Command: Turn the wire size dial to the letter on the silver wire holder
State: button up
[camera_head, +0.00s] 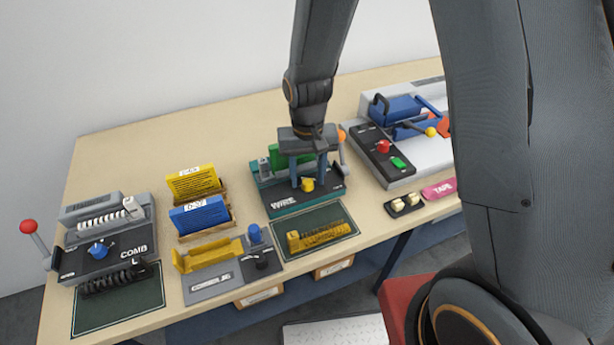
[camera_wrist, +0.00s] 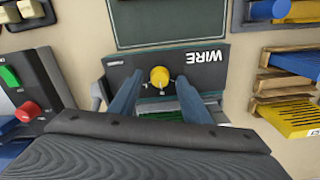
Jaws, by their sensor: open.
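The wire machine (camera_head: 285,200) is teal with a dark front panel marked WIRE; its panel also shows in the wrist view (camera_wrist: 206,57). The yellow wire size dial (camera_head: 308,184) sits on this panel and also shows in the wrist view (camera_wrist: 159,76). My gripper (camera_head: 308,187) is open above the panel, pointing down. In the wrist view, its two blue-grey fingers (camera_wrist: 157,80) lie on either side of the dial with gaps. I cannot make out a silver wire holder for certain, nor read any letter on one. The marks around the dial are too small to read.
A dark mat (camera_head: 330,212) with a gold coil lies in front. The comb machine (camera_head: 103,250) with a red-tipped lever stands far left. Blue (camera_head: 201,216) and yellow books stand between. A control box (camera_head: 382,155) with red and green knobs stands right.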

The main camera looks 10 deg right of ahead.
aim_at(310, 182)
jog(key=shift+r+b, duration=0.85)
jog(key=shift+r, duration=2.8)
jog(key=shift+s+d, duration=0.1)
jog(key=shift+d, duration=0.25)
jog(key=s+d+b, duration=0.1)
jog(key=s+d, duration=0.2)
jog(key=d, duration=0.3)
jog(key=s+d+t+b, duration=0.1)
jog(key=s+d+b, duration=0.1)
jog(key=s+d, duration=0.2)
jog(key=shift+s+d+r, duration=0.2)
jog(key=shift+s+d, duration=0.1)
jog(key=shift+d, duration=0.75)
